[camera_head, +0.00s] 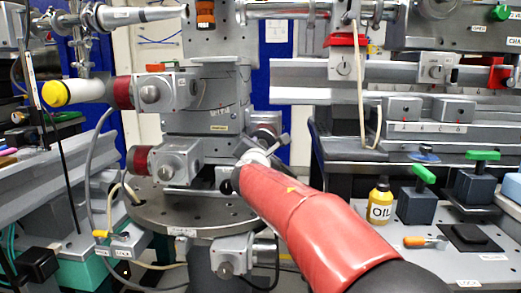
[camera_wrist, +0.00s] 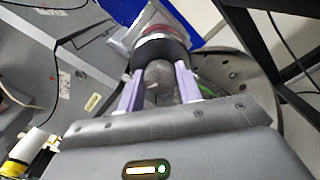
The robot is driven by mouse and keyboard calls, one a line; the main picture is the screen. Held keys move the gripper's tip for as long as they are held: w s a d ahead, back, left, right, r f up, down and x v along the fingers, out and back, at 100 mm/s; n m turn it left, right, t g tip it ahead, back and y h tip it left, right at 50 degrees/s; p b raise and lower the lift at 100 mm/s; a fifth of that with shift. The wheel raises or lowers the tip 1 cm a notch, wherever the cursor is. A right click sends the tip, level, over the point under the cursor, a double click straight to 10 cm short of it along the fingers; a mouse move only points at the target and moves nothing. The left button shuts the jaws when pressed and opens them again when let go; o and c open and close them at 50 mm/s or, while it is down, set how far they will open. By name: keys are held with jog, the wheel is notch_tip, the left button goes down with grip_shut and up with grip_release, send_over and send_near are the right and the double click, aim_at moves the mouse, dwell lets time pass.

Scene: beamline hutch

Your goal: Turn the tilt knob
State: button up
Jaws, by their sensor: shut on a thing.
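In the wrist view, my gripper (camera_wrist: 159,82) has its two pale purple fingers shut on a knob (camera_wrist: 160,50). The knob has a rounded grey end, a dark body and a red ring behind it, on a grey metal block. One finger presses on each side of it. In the head view, my red arm reaches to the stage stack (camera_head: 212,110) at centre left, and my gripper (camera_head: 258,152) is mostly hidden at its far end. The held knob cannot be made out clearly there. No label naming the knob is readable.
Other grey knobs with red rings (camera_head: 140,92) (camera_head: 140,160) stick out at the stack's left. A round perforated plate (camera_head: 190,213) lies below. A yellow oil bottle (camera_head: 380,202) and green-handled blocks (camera_head: 417,200) stand at right. Cables (camera_head: 95,160) hang at left.

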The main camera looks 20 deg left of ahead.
jog(key=o, duration=1)
jog(key=b+v, duration=0.1)
jog(key=v, duration=0.7)
jog(key=shift+b, duration=0.3)
jog(key=shift+a, duration=0.1)
